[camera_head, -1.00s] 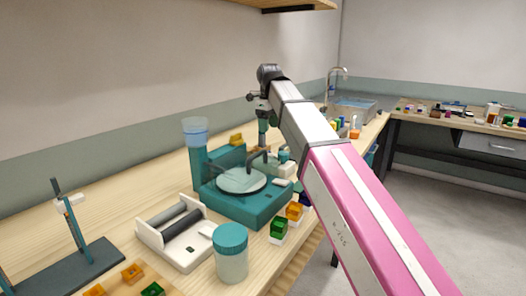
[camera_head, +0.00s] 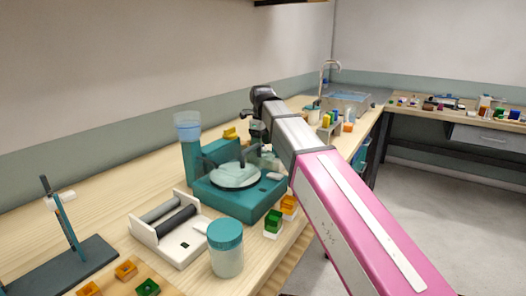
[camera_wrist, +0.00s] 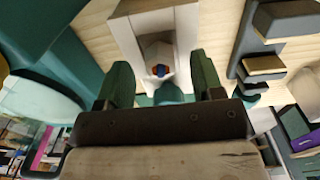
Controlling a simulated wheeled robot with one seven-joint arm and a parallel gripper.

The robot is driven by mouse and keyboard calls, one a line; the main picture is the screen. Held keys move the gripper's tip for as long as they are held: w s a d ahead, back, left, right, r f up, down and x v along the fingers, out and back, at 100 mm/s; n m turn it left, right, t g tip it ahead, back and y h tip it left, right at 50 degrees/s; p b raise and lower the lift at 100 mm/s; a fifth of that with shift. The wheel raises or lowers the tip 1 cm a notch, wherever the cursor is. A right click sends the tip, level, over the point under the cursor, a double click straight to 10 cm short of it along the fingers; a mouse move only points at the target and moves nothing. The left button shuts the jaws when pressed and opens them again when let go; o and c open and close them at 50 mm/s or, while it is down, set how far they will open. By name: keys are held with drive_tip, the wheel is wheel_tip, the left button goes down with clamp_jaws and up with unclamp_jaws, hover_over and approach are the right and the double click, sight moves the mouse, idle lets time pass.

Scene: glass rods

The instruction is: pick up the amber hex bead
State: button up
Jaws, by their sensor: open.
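I cannot single out the amber hex bead with certainty. In the wrist view a small blue and orange-red piece (camera_wrist: 158,71) sits in the recess of a white holder (camera_wrist: 125,30); its shape is too small to tell. My gripper (camera_wrist: 160,62) is open there, with its two dark green fingers on either side of that piece in the picture and nothing seen held between them. In the head view my gripper hangs at the end of the arm behind the teal machine (camera_head: 240,203), and its fingers are too small to make out.
A white roller stand (camera_head: 185,245), a teal-lidded jar (camera_head: 226,250) and a dark stand (camera_head: 75,265) stand on the wooden bench. Amber trays (camera_head: 126,270) and green trays (camera_head: 148,287) lie at the front. A sink (camera_head: 348,102) is at the far end.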

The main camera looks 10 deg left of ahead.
drive_tip(key=shift+f, duration=0.6)
drive_tip(key=c, duration=1.1)
drive_tip(key=shift+o, duration=0.2)
drive_tip(key=shift+r, duration=0.2)
drive_tip(key=shift+r, duration=0.6)
wheel_tip(320, 180, up, 2)
drive_tip(key=shift+r, duration=0.15)
drive_tip(key=s+a+r, duration=0.1)
drive_tip(key=s+r, duration=0.6)
drive_tip(key=s, duration=0.4)
drive_tip(key=shift+s+a, duration=0.3)
